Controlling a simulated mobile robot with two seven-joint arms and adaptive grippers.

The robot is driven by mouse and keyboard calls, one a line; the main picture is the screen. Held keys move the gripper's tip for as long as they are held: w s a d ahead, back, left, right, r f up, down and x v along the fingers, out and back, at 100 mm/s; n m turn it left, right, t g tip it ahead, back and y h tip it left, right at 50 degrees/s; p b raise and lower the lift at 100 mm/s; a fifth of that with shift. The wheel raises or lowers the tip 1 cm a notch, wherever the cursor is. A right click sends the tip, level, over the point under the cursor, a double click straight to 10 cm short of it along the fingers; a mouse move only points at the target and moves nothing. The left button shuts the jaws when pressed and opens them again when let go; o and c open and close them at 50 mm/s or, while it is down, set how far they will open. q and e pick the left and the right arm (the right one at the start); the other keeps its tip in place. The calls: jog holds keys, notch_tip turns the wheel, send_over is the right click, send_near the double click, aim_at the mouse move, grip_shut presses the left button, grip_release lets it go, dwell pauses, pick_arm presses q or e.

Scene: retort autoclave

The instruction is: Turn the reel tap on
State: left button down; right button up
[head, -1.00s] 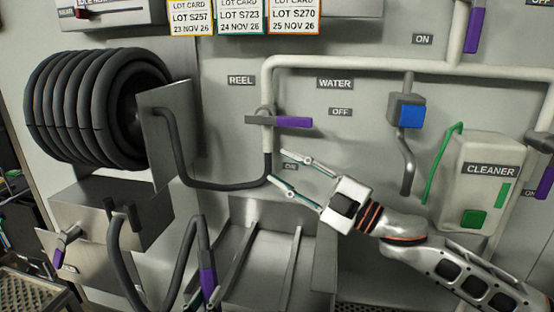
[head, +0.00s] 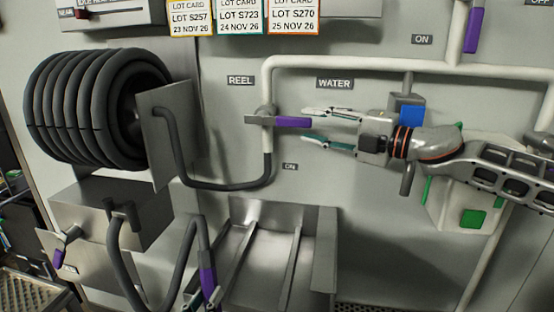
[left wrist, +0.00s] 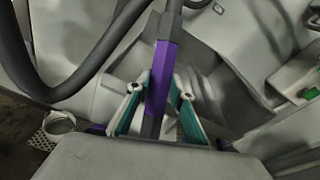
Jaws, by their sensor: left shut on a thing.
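The reel tap's purple lever (head: 292,122) points right, level, from the pipe under the REEL label (head: 240,80). The ON label (head: 290,166) is below it. My right gripper (head: 306,124) is open, its fingertips above and below the lever's free end; I cannot tell whether they touch it. My left gripper (head: 212,296), at the bottom edge of the head view, is shut on the purple grip (head: 207,280) of a dark hose. In the left wrist view the purple grip (left wrist: 161,75) stands between its teal-lined fingers (left wrist: 160,95).
The black hose reel (head: 90,105) is at left, its hose running to the tap pipe. A steel tray (head: 325,250) is below. My right arm partly covers the blue-fronted box (head: 411,113) and the cleaner container (head: 440,205).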

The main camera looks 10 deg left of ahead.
aim_at(277, 121)
jog(key=x, duration=1)
jog(key=shift+a, duration=0.25)
grip_shut()
